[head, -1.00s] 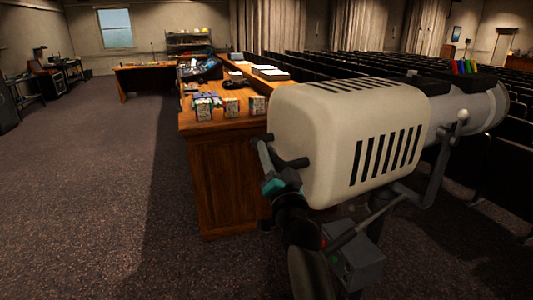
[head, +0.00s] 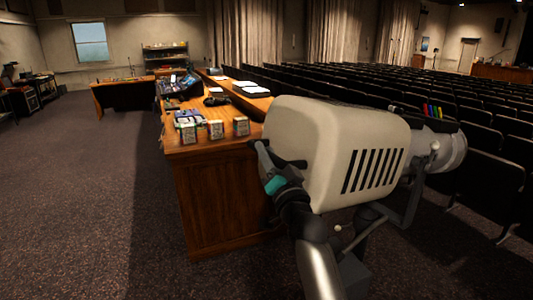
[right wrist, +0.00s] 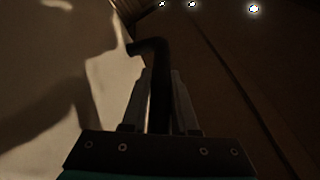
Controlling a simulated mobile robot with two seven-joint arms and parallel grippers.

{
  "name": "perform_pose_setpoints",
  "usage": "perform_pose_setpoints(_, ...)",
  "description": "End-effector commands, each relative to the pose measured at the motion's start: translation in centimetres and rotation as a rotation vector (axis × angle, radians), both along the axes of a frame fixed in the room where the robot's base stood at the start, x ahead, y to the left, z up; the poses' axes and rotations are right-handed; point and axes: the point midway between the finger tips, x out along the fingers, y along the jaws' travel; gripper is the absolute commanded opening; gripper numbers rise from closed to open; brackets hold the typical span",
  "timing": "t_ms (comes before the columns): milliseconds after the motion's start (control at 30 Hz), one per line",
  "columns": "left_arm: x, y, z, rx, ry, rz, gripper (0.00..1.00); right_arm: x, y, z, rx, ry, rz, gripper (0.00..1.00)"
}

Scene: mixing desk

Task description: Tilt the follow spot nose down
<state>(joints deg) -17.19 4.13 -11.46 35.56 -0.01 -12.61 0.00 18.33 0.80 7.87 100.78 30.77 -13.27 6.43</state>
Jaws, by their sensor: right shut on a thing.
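The follow spot (head: 325,130) has a cream housing with dark side vents and a grey lens barrel (head: 448,150) at the right. Its barrel end sits lower than its rear end in the head view, so it is tilted nose down. My right gripper (head: 264,155) is at the rear of the housing, shut on the black rear handle (head: 293,164). In the right wrist view the bent handle (right wrist: 154,50) runs between the fingers of my right gripper (right wrist: 159,80), beside the pale housing (right wrist: 60,70). My left gripper is not in view.
A wooden desk (head: 215,205) with small boxes (head: 216,130) and a mixing console (head: 178,84) stands left of and behind the spot. Rows of dark seats (head: 480,180) fill the right. Carpet (head: 75,200) at the left is clear.

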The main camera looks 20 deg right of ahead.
Motion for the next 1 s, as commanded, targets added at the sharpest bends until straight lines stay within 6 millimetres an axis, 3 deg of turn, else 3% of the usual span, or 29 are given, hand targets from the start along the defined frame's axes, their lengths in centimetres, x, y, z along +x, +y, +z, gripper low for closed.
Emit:
perform_pose_setpoints(33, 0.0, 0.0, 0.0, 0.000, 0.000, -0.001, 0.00, -0.2, -0.3, 1.3, -0.005, -0.030, -0.010, 0.00)
perform_pose_setpoints(133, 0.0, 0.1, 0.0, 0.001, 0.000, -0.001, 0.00, -0.2, -0.3, 1.3, -0.004, -0.031, -0.011, 0.00)
perform_pose_setpoints(167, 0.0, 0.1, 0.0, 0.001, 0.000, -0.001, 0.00, -0.2, -0.3, 1.3, -0.004, -0.031, -0.011, 0.30)
perform_pose_setpoints(400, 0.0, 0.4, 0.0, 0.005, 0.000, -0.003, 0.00, -0.1, -0.2, 1.0, -0.003, -0.023, -0.008, 0.57)
perform_pose_setpoints(767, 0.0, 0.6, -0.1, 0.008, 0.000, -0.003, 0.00, -0.5, -0.1, 0.5, -0.001, -0.017, -0.006, 0.57)
perform_pose_setpoints(1000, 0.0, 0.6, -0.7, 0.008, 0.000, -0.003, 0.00, -3.4, -0.1, -0.7, 0.000, -0.014, -0.006, 0.57)
